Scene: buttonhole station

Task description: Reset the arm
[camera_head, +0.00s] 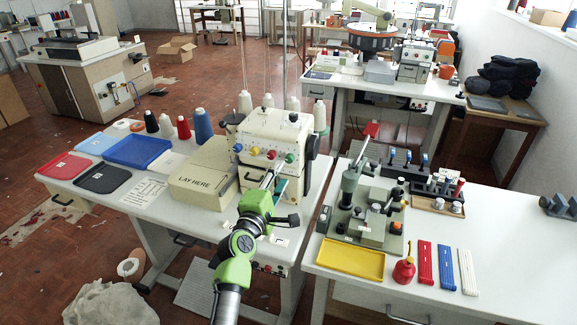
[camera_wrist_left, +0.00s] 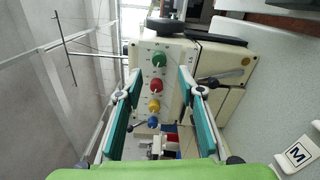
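My left gripper (camera_head: 276,176) is in front of the cream sewing machine (camera_head: 270,128), with its green body below and its fingers pointing at the machine's face. In the left wrist view my left gripper (camera_wrist_left: 159,78) is open, its teal-padded fingers wide apart with nothing held between them. Beyond them is the machine's face (camera_wrist_left: 143,84) with a row of green, red, yellow and blue knobs. I cannot tell whether a fingertip touches the machine. My right gripper is in neither view.
The machine stands on a white table with a "LAY HERE" box (camera_head: 203,180), blue tray (camera_head: 137,151) and thread cones (camera_head: 202,124). At right, another white table (camera_head: 470,208) holds a green-grey press (camera_head: 366,222), yellow tray (camera_head: 350,258) and red oil can (camera_head: 404,270). A gap separates the tables.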

